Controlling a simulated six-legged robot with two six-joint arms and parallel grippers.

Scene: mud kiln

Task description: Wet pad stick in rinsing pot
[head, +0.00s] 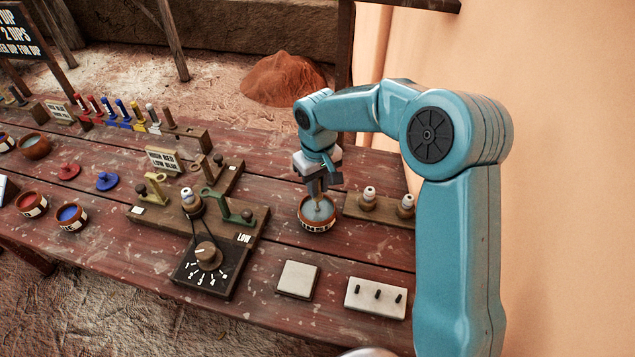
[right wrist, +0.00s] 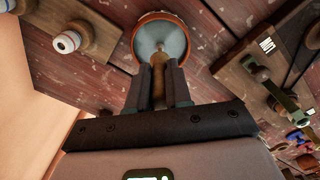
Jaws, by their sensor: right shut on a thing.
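The rinsing pot (head: 317,226) is a small brown clay pot with a pale label band and grey-blue liquid inside, standing on the table right of the dial board. My right gripper (head: 318,190) points down over it, shut on the pad stick (head: 319,204), a thin tan stick. The stick's lower end reaches into the pot's mouth. In the right wrist view the stick (right wrist: 158,88) sits between the two dark fingers, its tip over the liquid in the pot (right wrist: 160,22). How deep the tip sits is hard to tell. My left gripper is not in view.
A board with two white-topped pegs (head: 368,197) stands close right of the pot. A dial board (head: 207,258) with lever stands lies left. A pale square tile (head: 297,280) and a white block with dark pegs (head: 376,297) lie in front. Pigment pots (head: 70,216) stand far left.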

